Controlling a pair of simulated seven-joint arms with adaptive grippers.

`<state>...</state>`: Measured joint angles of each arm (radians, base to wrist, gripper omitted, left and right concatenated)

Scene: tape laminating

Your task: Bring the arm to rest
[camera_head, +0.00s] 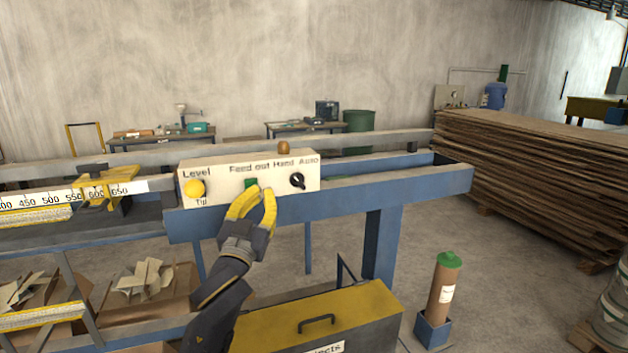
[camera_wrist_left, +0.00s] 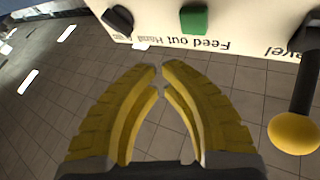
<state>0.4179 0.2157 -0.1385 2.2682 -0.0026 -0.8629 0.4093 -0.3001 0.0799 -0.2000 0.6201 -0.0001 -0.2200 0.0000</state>
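My left gripper (camera_head: 256,208) has yellow fingers and is in front of the cream control panel (camera_head: 222,183), just below its green button (camera_head: 251,184). In the left wrist view the fingertips (camera_wrist_left: 159,80) nearly meet, with nothing between them. The green button (camera_wrist_left: 194,19) stands a little beyond the fingertips, apart from them. The panel also carries a yellow knob (camera_head: 195,188) on the left and a black selector switch (camera_head: 297,180) on the right. My right gripper is in neither view.
The panel sits on a blue steel frame (camera_head: 420,185). Below stand a yellow-topped box (camera_head: 350,308), open cartons (camera_head: 140,290) and a brown tube with a green cap (camera_head: 443,290). Stacked boards (camera_head: 530,170) fill the right side. Floor right of the frame leg is partly clear.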

